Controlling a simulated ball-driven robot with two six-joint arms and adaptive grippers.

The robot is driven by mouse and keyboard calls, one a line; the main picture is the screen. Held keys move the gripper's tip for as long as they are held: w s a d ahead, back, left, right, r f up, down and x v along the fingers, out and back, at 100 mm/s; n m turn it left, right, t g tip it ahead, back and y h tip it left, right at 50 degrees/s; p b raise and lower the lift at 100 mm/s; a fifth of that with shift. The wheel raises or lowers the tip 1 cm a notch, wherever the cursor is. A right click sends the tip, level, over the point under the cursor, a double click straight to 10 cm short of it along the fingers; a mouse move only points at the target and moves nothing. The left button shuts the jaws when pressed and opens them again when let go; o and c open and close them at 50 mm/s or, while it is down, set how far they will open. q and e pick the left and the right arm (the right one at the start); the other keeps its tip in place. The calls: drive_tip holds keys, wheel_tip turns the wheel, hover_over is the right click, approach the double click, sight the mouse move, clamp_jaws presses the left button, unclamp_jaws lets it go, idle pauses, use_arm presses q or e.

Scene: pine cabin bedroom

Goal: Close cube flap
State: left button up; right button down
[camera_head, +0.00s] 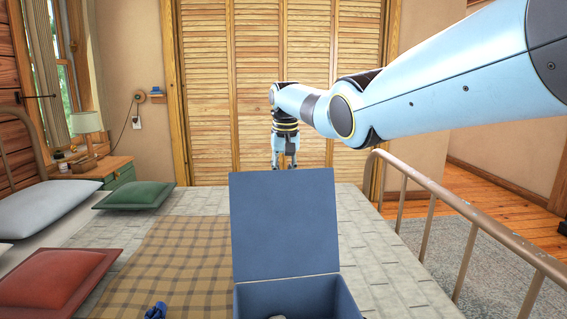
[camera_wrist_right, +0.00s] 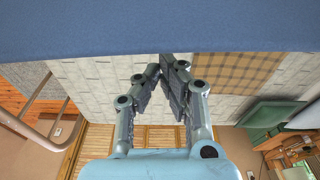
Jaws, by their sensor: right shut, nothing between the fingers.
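The blue cube box (camera_head: 296,283) sits on the bed, cut off by the bottom edge of the head view. Its square blue flap (camera_head: 284,228) stands open, nearly upright, along the far side of the box. In the right wrist view the blue flap (camera_wrist_right: 150,28) fills the top of the picture. My right gripper (camera_head: 285,164) is beyond the flap, above its top edge in the head view. In the right wrist view the gripper (camera_wrist_right: 168,62) has its fingertips together and empty, close to the flap; I cannot tell whether they touch. My left gripper is not in view.
A pale object (camera_head: 277,317) shows inside the box. A small blue object (camera_head: 155,311) lies on the plaid blanket (camera_head: 180,262). Pillows are at the left. A metal bed rail (camera_head: 470,216) runs along the right. Louvred doors (camera_head: 225,90) stand behind the bed.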

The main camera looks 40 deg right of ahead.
drive_tip(key=shift+s+a+p, duration=0.4)
drive_tip(key=shift+s+a, duration=0.05)
drive_tip(key=shift+s, duration=0.25)
